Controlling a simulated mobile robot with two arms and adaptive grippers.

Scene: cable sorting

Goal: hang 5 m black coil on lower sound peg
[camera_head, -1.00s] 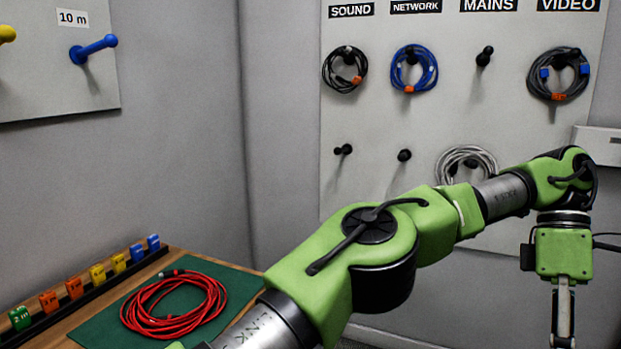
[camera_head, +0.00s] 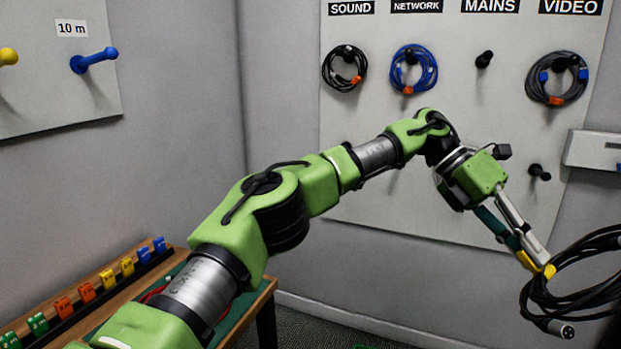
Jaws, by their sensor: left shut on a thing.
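My left gripper (camera_head: 537,266) is shut on a black coil (camera_head: 573,290) at the lower right. The SOUND column is at the left of the pegboard (camera_head: 450,90). Its upper peg holds a black coil with an orange tag (camera_head: 345,69). The lower sound peg is hidden behind my left arm. My right gripper is out of view.
A blue coil (camera_head: 414,69) hangs under NETWORK, and a grey coil (camera_head: 557,77) under VIDEO. The upper mains peg (camera_head: 484,59) and lower video peg (camera_head: 539,172) are bare. A table (camera_head: 263,296) with coloured tags (camera_head: 86,292) stands at the lower left.

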